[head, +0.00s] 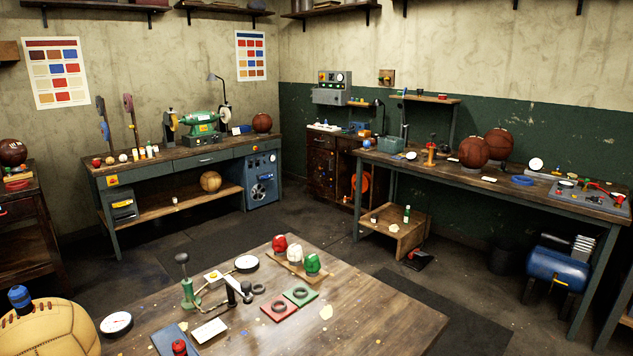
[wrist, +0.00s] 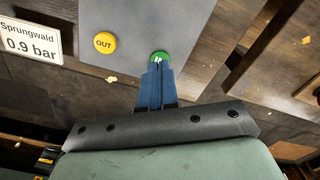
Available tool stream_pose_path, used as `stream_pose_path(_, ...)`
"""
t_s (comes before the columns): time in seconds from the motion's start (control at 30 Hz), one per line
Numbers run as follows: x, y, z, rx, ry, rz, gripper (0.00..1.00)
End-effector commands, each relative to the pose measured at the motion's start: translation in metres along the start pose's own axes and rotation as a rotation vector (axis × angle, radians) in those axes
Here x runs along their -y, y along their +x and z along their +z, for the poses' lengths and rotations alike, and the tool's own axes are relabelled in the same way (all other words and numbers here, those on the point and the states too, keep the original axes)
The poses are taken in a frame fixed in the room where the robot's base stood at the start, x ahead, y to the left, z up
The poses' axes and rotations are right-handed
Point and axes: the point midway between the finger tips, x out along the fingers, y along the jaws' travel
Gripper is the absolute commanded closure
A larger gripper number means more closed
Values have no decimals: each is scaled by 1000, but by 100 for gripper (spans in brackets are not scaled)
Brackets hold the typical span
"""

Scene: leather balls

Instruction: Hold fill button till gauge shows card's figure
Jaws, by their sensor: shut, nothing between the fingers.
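In the wrist view, a card (wrist: 30,42) reads "Sprungwald 0.9 bar". Beside it is a grey panel (wrist: 135,28) with a yellow button (wrist: 105,43) marked OUT and a green button (wrist: 160,55). My gripper (wrist: 158,64) is shut and empty, its blue fingertips over the green button's near part. They hide any lettering on it, and I cannot tell whether it is pressed down. No gauge shows in the wrist view. In the head view, a round white gauge (head: 117,323) lies on the front table; its reading is too small to make out. I cannot make out my gripper there.
The front table (head: 375,318) also holds a pump (head: 188,292), another dial (head: 247,263) and coloured pieces on a wooden stand. A stitched tan ball (head: 45,330) is at left. A bench (head: 410,165) with balls stands at right. The front table's right side is mostly clear.

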Motion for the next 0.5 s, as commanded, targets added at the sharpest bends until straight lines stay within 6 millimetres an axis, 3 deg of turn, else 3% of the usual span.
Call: stream_pose_path(0.5, 0, 12, 0, 0, 0, 0, 100)
